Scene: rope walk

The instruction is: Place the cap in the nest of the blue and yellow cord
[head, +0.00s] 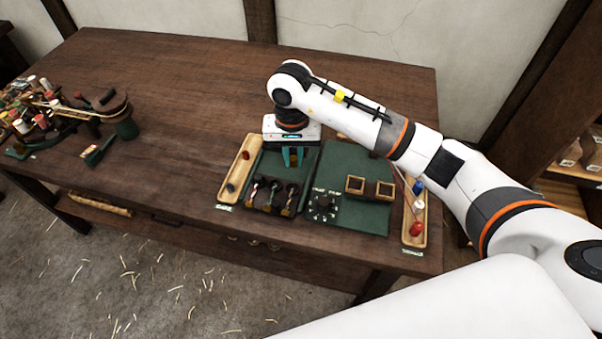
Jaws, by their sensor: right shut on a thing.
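My right gripper (293,160) points down with teal fingers over the back of the green mat. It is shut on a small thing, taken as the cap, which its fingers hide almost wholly. In front of it is a row of dark nests (272,196) holding cords; the cord colours are too small to tell apart surely. The wooden tray marked for caps (240,167) stands left of the gripper, with a red cap (246,155) and a dark green cap (230,187) in it. My left gripper is not in view.
A wooden tray (414,240) with red, white and blue pieces stands at the right. Spools and tools (45,115) crowd the table's left end. The table's middle is clear.

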